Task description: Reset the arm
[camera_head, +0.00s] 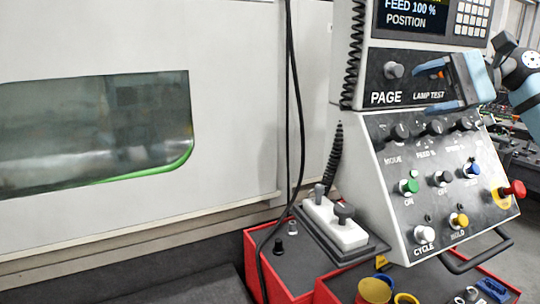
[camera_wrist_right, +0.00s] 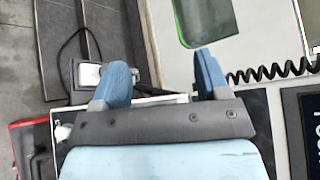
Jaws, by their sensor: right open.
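My right gripper (camera_head: 434,86) reaches in from the right edge in the head view, in front of the control panel (camera_head: 437,180) near its PAGE and LAMP TEST labels. In the right wrist view the blue fingers of this gripper (camera_wrist_right: 162,68) stand wide apart with nothing between them. I cannot tell whether it touches the panel. My right arm (camera_head: 520,75) is bent at the upper right. My left gripper is in neither view.
A machine door with a window (camera_head: 95,130) fills the left. Below the panel are a white switch box (camera_head: 335,222), red-edged bins (camera_head: 290,262) and yellow cups (camera_head: 374,290). A red knob (camera_head: 513,189) juts out from the panel. A black cable (camera_head: 292,100) hangs beside the door.

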